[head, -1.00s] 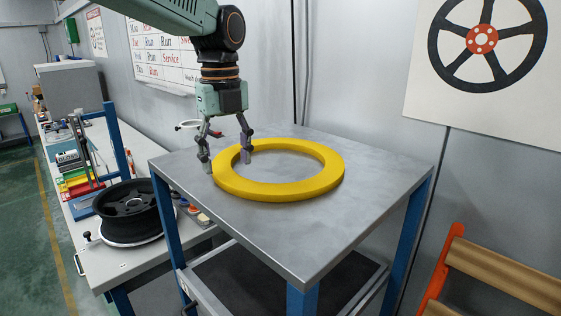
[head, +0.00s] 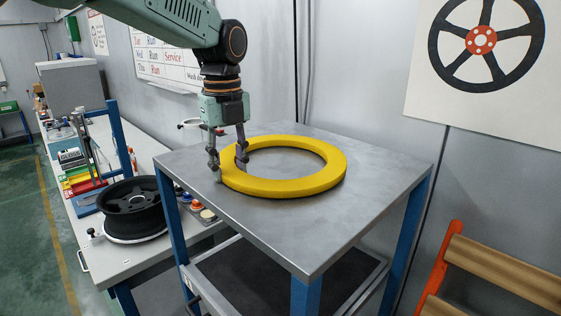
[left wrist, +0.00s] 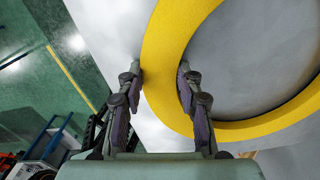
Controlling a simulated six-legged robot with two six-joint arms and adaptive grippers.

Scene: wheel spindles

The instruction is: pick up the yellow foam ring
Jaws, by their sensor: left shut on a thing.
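The yellow foam ring (head: 310,187) lies flat on the grey metal tabletop of a blue-legged table (head: 270,232) in the head view. My left gripper (head: 230,172) points down at the ring's left side, one finger outside the band and one inside the hole. It is shut on the band. In the left wrist view the yellow foam ring (left wrist: 165,60) runs between the two fingers of my left gripper (left wrist: 162,85), which press on both its sides. I see no clear gap between ring and tabletop. My right gripper is not in view.
A bench (head: 110,262) on the left carries a black wheel rim (head: 132,207) and several coloured bins. An orange-framed rack (head: 437,270) stands at the lower right. The wall is close behind the table. The tabletop around the ring is clear.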

